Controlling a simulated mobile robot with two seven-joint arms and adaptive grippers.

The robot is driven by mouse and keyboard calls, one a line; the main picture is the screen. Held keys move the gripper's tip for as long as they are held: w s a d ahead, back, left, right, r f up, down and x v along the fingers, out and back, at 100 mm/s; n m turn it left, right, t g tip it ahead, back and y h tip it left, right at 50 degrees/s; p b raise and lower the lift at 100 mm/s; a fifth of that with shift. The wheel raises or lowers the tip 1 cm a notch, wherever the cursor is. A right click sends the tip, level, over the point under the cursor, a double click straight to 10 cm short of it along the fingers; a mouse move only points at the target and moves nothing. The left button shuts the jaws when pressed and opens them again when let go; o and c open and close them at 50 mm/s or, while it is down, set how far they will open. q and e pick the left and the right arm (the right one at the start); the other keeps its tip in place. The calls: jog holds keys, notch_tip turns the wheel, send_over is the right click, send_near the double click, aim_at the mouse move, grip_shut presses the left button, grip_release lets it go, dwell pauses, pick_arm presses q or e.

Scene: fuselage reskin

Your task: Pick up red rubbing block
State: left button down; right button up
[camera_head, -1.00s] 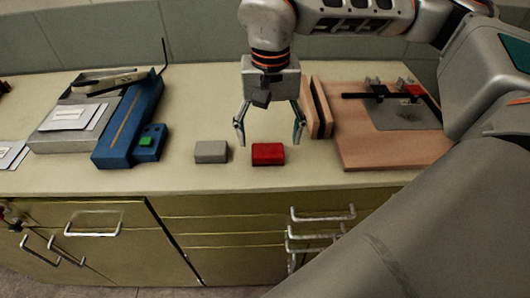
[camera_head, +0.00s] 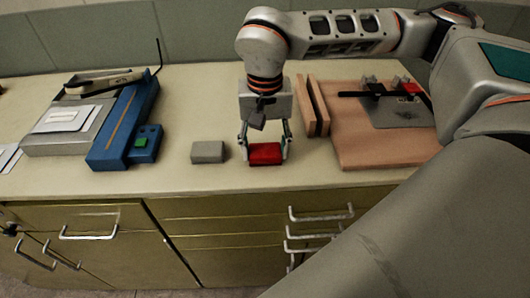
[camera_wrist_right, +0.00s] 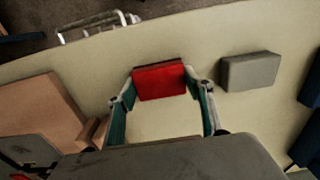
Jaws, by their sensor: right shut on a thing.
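The red rubbing block (camera_head: 266,153) is on the pale worktop near its front edge. My right gripper (camera_head: 265,158) is over it from above, with one finger at each short end. In the right wrist view the red block (camera_wrist_right: 159,82) sits between the fingertips of the gripper (camera_wrist_right: 161,88), which is shut on it. I cannot tell any gap between the block and the worktop. My left gripper is not in view.
A grey block (camera_head: 208,152) lies just left of the red one. Further left are a blue tool (camera_head: 124,125) with a green button and a grey case. To the right stand upright wooden slabs (camera_head: 316,107) and a wooden board (camera_head: 375,150).

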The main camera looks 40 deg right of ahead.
aim_at(265, 149)
jog(key=shift+r, duration=0.15)
notch_tip(265, 149, up, 20)
jog(key=p, duration=0.2)
jog(key=shift+p, duration=0.35)
jog(key=shift+o, duration=0.9)
jog(key=shift+c, duration=0.3)
